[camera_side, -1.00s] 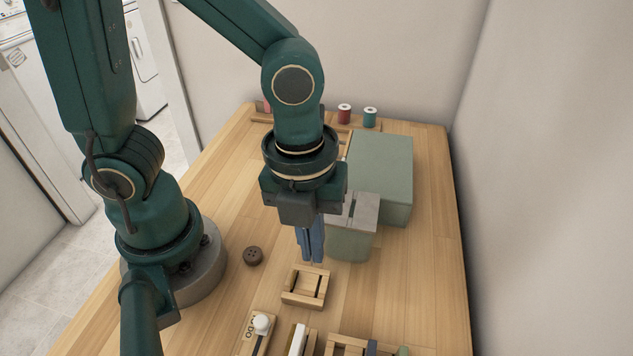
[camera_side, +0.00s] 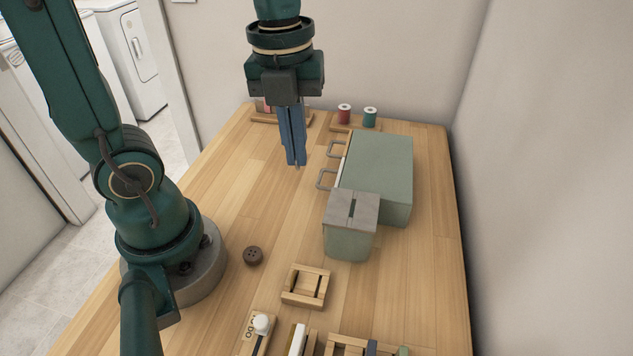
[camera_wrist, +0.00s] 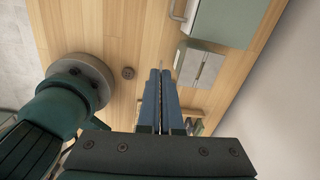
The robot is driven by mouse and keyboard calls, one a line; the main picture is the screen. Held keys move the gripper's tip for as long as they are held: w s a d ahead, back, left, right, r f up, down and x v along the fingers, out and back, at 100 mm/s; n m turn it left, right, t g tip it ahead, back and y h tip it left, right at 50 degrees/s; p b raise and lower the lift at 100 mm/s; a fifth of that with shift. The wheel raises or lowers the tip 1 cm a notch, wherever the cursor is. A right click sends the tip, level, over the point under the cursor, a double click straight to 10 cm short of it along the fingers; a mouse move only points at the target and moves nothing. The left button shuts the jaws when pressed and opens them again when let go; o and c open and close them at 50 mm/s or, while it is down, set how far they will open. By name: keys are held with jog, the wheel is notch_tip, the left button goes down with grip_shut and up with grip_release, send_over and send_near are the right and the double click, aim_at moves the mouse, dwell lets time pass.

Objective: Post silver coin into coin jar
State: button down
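The coin jar (camera_side: 348,240) is a grey-green box with a grey lid that has a dark slot. It stands right of the table's middle and also shows in the wrist view (camera_wrist: 187,69). My gripper (camera_side: 296,158) points down in the air, left of and behind the jar, clear of the lid. Its blue fingers are close together (camera_wrist: 160,75). A thin silver edge, which looks like the silver coin (camera_wrist: 161,64), sticks out past the fingertips. It also shows as a small grey sliver in the side view (camera_side: 297,166). Most of it is hidden between the fingers.
A green drawer cabinet (camera_side: 382,165) with grey handles stands behind the jar. A wooden holder (camera_side: 305,286), a dark button (camera_side: 253,255) and other racked items lie in front. Red (camera_side: 344,114) and teal (camera_side: 370,117) spools stand at the back. The table's left-middle is clear.

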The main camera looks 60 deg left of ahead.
jog(key=w+d, duration=0.1)
jog(key=w, duration=0.1)
jog(key=w+d+r, duration=0.1)
jog(key=w+d, duration=0.1)
jog(key=shift+d, duration=0.3)
jog(key=shift+m+g, duration=0.3)
jog(key=shift+m, duration=0.3)
jog(key=shift+w+d+f, duration=0.15)
jog(key=shift+d+f, duration=0.4)
jog(key=shift+f, duration=0.25)
jog(key=shift+w+d+f, duration=0.15)
jog(key=shift+d+f, duration=0.35)
jog(key=shift+f, duration=0.3)
jog(key=shift+w+d+f, duration=0.15)
jog(key=shift+d+f, duration=0.4)
jog(key=shift+f, duration=0.25)
jog(key=shift+f, duration=0.95)
jog(key=c, duration=0.5)
grip_release()
jog(key=shift+r, duration=3.5)
